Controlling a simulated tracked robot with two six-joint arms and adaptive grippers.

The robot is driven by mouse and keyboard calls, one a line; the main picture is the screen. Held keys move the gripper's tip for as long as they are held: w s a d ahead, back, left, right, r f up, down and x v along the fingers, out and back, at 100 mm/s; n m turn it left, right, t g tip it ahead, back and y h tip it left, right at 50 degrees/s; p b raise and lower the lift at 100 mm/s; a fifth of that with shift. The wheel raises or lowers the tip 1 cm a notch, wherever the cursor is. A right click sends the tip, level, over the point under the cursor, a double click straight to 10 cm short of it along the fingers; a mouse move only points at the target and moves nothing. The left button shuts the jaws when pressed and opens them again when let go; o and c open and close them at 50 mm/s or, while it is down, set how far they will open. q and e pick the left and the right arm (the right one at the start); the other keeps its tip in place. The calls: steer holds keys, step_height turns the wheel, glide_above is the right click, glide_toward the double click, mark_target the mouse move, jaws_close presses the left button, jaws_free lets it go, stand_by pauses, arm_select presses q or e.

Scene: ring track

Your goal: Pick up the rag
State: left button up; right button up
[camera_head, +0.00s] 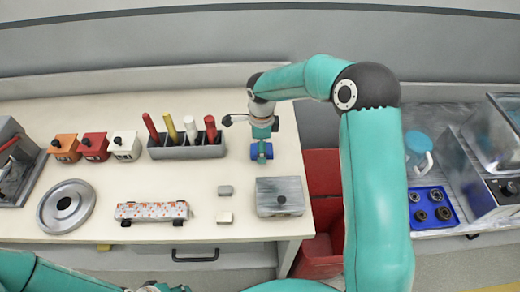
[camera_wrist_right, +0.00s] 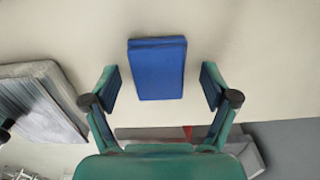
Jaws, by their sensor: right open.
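The rag (camera_head: 262,151) appears as a small, folded blue block on the pale worktop, right of the marker holder. In the right wrist view the rag (camera_wrist_right: 157,68) lies flat, ahead of and between the fingers. My right gripper (camera_head: 262,138) points down over it, with its body hiding part of the rag. In the wrist view the right gripper (camera_wrist_right: 160,88) is open, with a gap on each side of the rag and nothing held. My left gripper (camera_head: 160,287) shows only partly at the bottom edge; its fingers are cut off.
A grey holder (camera_head: 187,152) with several coloured handles stands left of the rag. A red bin (camera_head: 322,172) stands beyond the worktop's right edge. Worktop around the rag is clear.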

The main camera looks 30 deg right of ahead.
steer(key=c, duration=1)
steer(key=shift+r, duration=0.15)
step_height(320, 180, up, 20)
steer(key=shift+f+b, duration=0.1)
steer(key=shift+b, duration=0.3)
steer(key=shift+o, duration=0.9)
steer(key=c, duration=0.3)
